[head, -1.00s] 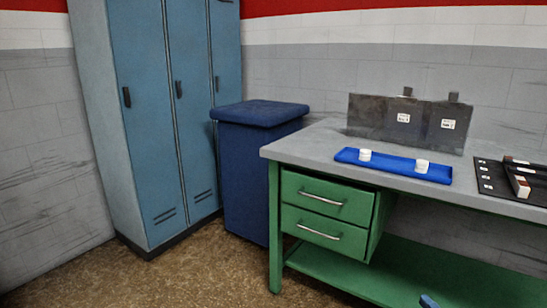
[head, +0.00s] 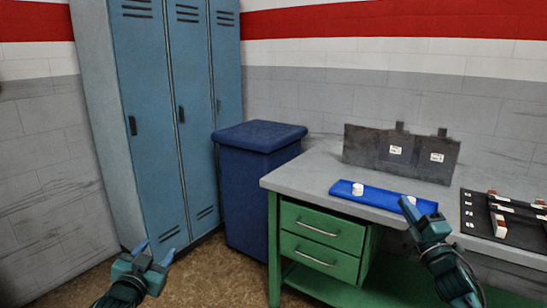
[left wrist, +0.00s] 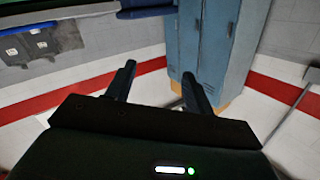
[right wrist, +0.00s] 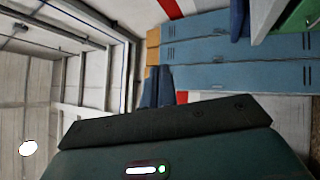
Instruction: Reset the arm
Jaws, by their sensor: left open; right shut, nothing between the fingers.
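My left gripper (head: 153,251) is raised at the lower left of the head view, in front of the lockers. Its two fingers stand apart with nothing between them, as the left wrist view (left wrist: 157,84) also shows. My right gripper (head: 407,205) is at the lower right of the head view, in front of the workbench's front edge. Its fingers are together and empty, and they also show in the right wrist view (right wrist: 157,88). In the head view its fingertips overlap the right end of the blue tray (head: 382,201).
A grey-topped green workbench (head: 290,178) with drawers stands at the right. It carries the blue tray with a white cup (head: 358,189), a dark upright panel (head: 360,147) and a black mat (head: 475,230). A blue bin (head: 250,190) and blue lockers (head: 150,110) stand left of it.

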